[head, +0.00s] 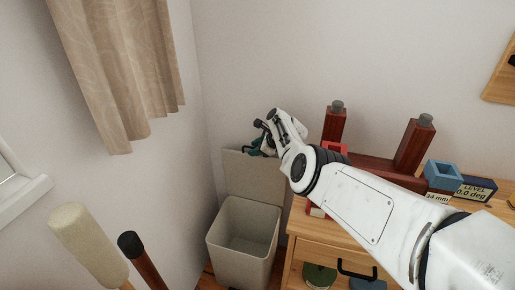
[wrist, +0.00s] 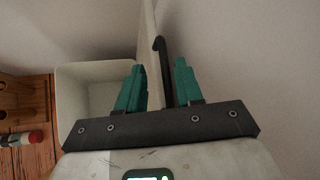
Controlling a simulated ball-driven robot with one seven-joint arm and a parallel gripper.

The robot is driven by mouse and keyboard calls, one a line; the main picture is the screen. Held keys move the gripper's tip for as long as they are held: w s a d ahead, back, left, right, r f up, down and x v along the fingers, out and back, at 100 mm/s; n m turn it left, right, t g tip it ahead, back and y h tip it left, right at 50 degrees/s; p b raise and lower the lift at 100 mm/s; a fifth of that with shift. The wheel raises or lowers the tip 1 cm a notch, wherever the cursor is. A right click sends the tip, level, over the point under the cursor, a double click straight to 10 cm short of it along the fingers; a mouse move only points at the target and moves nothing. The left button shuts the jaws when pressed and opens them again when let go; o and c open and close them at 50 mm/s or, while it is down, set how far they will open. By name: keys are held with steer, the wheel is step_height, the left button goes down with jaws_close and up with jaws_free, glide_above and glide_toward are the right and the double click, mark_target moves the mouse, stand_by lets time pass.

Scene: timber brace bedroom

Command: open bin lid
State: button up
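The pale grey bin (head: 243,243) stands on the floor in the corner, and I can see into its inside. Its lid (head: 252,178) is up, standing at the back of the bin near the wall. My gripper (head: 259,147) is at the lid's top edge. In the wrist view the teal fingertips of my gripper (wrist: 158,82) are apart. The lid (wrist: 149,45), seen edge-on, and a dark hooked bar (wrist: 161,60) lie between them. The bin (wrist: 98,88) opens to the left. Finger contact with the lid is hard to tell.
A wooden cabinet (head: 318,262) stands right of the bin, with red-brown timber (head: 372,166), a blue block (head: 443,174) and a level box (head: 476,188) on top. A pale-headed mallet (head: 85,240) is at lower left. Walls close in behind.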

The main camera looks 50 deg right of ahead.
steer(key=s+a+r+p, duration=0.6)
steer(key=s+r+p, duration=0.1)
steer(key=s+r, duration=0.5)
steer(key=shift+s+r+p, duration=0.35)
steer(key=shift+r+p, duration=0.05)
steer(key=shift+r, duration=0.1)
stand_by(0.8)
